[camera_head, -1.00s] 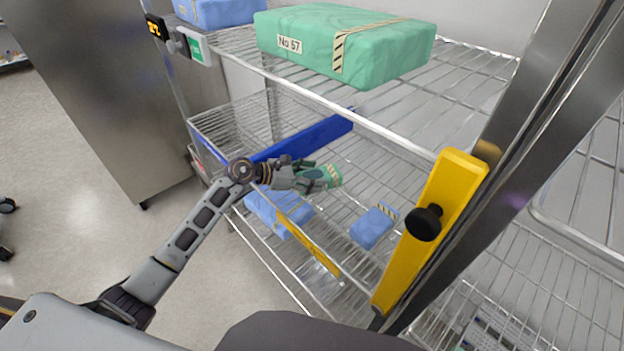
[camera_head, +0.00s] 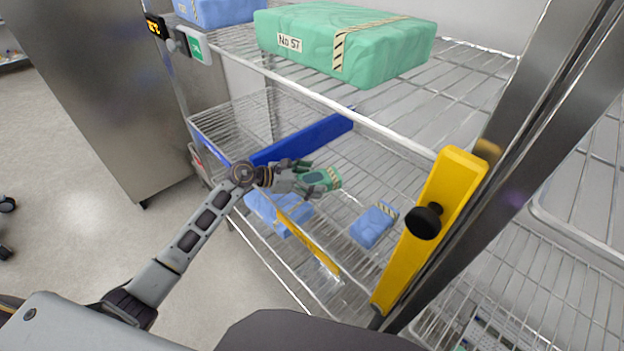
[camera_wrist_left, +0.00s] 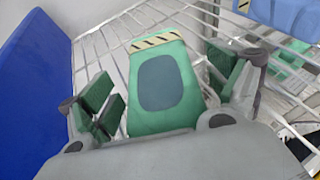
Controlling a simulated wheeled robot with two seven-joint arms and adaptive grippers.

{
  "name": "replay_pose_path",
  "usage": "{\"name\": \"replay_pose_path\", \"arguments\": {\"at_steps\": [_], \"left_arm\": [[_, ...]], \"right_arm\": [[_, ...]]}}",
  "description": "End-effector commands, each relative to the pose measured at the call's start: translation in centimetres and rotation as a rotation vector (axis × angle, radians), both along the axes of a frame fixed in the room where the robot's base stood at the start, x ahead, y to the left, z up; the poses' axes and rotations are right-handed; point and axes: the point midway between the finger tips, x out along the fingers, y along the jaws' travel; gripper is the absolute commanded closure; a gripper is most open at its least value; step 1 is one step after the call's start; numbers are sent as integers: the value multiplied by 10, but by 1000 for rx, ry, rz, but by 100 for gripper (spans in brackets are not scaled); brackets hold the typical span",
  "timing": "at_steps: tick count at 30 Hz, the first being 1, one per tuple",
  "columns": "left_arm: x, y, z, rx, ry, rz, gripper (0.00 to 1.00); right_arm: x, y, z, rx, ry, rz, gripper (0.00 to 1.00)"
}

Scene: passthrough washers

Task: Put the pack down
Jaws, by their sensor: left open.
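A small green pack (camera_head: 334,178) with a striped tape band lies on the middle wire shelf (camera_head: 345,202). In the left wrist view the pack (camera_wrist_left: 172,108) shows a dark oval patch and its striped end faces away from me. My left gripper (camera_head: 318,178) is open around the near part of the pack. In the left wrist view the fingers of my left gripper (camera_wrist_left: 168,100) stand on both sides of the pack, with gaps showing between fingers and pack. The pack's underside is hidden. My right gripper is not in view.
A blue divider bar (camera_head: 305,138) runs left of the pack. A blue pack (camera_head: 374,226) lies to the right. Another blue pack (camera_head: 280,210) lies below the arm. A yellow bar (camera_head: 432,230) borders the right side. A large green pack (camera_head: 345,45) sits on the shelf above.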

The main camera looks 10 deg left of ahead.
Motion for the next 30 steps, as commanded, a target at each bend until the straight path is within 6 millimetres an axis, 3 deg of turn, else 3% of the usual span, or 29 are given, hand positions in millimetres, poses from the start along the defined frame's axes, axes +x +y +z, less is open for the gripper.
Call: {"name": "replay_pose_path", "arguments": {"at_steps": [11, 30], "left_arm": [[0, 0, 3, 0, 0, 0, 10], [-32, 47, 23, 2, 0, 0, 10]], "right_arm": [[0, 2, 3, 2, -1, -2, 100], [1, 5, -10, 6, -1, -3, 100]]}}
